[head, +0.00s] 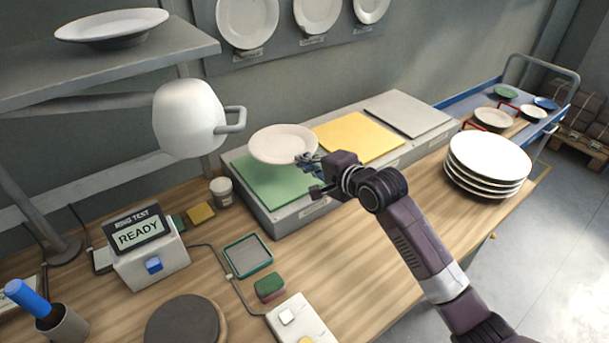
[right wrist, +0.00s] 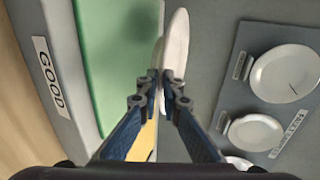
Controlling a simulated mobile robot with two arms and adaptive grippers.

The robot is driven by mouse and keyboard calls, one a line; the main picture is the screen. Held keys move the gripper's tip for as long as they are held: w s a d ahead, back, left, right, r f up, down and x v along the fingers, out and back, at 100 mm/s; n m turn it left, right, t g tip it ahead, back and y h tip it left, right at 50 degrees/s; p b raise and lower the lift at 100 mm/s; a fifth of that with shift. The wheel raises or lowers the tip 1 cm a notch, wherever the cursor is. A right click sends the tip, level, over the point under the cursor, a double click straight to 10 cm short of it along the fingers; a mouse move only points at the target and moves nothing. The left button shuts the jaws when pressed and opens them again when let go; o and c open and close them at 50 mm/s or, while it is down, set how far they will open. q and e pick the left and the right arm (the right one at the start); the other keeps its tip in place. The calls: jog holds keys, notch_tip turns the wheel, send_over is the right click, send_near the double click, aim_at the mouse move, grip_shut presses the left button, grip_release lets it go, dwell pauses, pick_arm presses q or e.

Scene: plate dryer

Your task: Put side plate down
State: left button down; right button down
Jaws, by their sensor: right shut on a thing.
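A white side plate (head: 283,144) is held by its rim in my right gripper (head: 310,173), above the green pad (head: 262,182) of a long grey block. In the right wrist view the plate (right wrist: 176,45) shows nearly edge-on between the two fingers of the gripper (right wrist: 165,85), which is shut on it. The green pad (right wrist: 115,60) lies beside it there, with a "GOOD" label (right wrist: 53,78) on the grey block's side. A yellow pad (head: 358,137) and a grey pad (head: 407,115) sit further right. My left gripper is not in view.
A stack of several white plates (head: 487,158) stands right on the wooden table. A blue cart (head: 480,104) holds small plates. Sample plates (head: 247,20) hang on the wall. A "READY" tester (head: 142,245) stands front left.

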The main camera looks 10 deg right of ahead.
jog(key=shift+f, duration=2.4)
jog(key=c, duration=2.1)
grip_release()
jog(key=shift+f, duration=0.15)
jog(key=shift+s, duration=0.1)
jog(key=b+v, duration=0.1)
jog(key=v, duration=1.1)
